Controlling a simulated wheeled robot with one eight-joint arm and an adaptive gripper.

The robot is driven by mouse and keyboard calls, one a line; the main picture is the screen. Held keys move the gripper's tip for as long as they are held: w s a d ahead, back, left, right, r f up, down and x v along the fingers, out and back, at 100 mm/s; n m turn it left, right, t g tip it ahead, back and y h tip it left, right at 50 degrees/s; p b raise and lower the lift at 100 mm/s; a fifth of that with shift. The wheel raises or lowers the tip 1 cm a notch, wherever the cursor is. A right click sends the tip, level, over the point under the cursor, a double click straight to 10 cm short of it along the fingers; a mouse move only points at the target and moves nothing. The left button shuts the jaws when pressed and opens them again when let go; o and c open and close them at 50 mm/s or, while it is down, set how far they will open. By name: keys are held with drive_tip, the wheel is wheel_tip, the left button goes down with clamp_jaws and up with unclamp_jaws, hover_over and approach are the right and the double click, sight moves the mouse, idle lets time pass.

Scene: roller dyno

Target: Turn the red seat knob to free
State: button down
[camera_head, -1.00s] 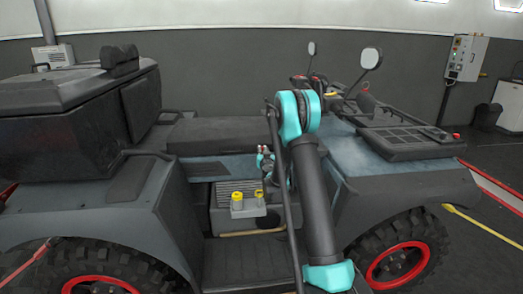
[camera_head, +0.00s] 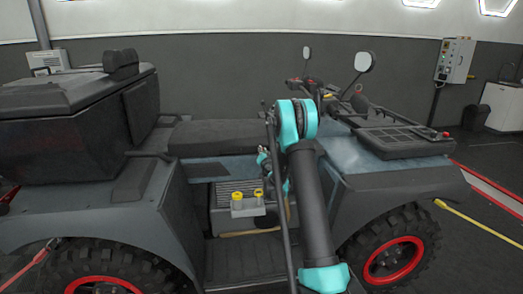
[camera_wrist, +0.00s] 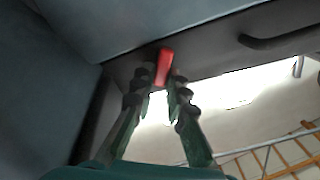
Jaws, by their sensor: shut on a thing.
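The red seat knob (camera_wrist: 164,66) shows in the wrist view under the edge of the seat, mounted on a dark panel. Its bar stands close to upright in that picture, tilted slightly. My gripper (camera_wrist: 163,88) has one finger on each side of the knob and is shut on it. In the head view my gripper (camera_head: 263,158) is small beside the vehicle's seat (camera_head: 215,135), partly behind a thin dark bar. The knob itself cannot be made out there.
A grey block with yellow caps (camera_head: 246,204) stands in the footwell below my gripper. A dark handle (camera_wrist: 283,39) lies right of the knob in the wrist view. The front wheel (camera_head: 395,258) is at the lower right.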

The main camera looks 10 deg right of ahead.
drive_tip(key=m, duration=0.9)
drive_tip(key=shift+a+f, duration=0.15)
drive_tip(key=shift+f, duration=0.2)
drive_tip(key=shift+m, duration=0.3)
drive_tip(key=c, duration=1.5)
unclamp_jaws()
drive_tip(key=shift+c, duration=0.2)
drive_tip(key=shift+s, duration=0.1)
